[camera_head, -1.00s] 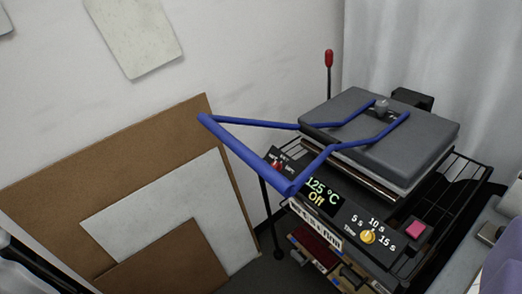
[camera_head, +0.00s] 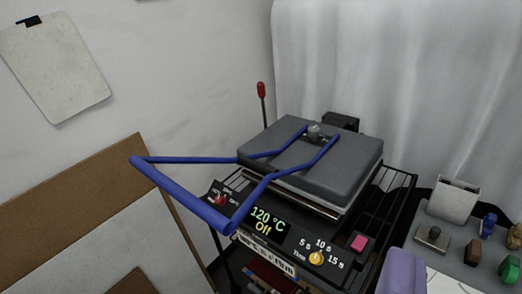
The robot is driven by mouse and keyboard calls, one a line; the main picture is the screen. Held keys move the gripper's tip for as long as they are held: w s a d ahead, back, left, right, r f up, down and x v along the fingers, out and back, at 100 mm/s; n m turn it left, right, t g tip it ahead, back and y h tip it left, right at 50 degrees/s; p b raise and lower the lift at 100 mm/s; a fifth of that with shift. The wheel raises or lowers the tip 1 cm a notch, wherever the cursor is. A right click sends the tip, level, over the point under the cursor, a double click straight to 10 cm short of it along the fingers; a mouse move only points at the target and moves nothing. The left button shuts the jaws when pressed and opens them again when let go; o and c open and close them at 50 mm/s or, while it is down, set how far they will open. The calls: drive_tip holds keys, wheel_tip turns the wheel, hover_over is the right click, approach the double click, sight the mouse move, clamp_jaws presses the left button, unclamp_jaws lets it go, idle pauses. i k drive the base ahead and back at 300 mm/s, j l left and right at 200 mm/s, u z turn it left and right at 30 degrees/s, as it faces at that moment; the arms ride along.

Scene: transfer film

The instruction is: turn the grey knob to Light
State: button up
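A heat press with a dark grey upper plate (camera_head: 300,165) stands right of the middle. A small grey knob (camera_head: 314,130) sits on top of the plate, towards its back, between the ends of the blue handle (camera_head: 185,200). Any lettering around the knob is too small to read, so its setting cannot be told. The press's front panel (camera_head: 290,245) shows 120 °C and Off. My gripper is not in view.
The blue handle juts out to the front left. A yellow time dial (camera_head: 316,258), a pink button (camera_head: 359,242) and a red switch (camera_head: 220,199) are on the panel. A grey tray (camera_head: 455,258) with small coloured items stands right. Boards (camera_head: 75,215) lean left.

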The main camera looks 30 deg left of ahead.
sight(313, 132)
drive_tip(key=i+j+u, duration=0.15)
drive_tip(key=i, duration=0.35)
drive_tip(key=i+j+u, duration=0.1)
drive_tip(key=i+j, duration=0.15)
drive_tip(key=i, duration=0.3)
drive_tip(key=i+j+u, duration=0.15)
drive_tip(key=i, duration=0.4)
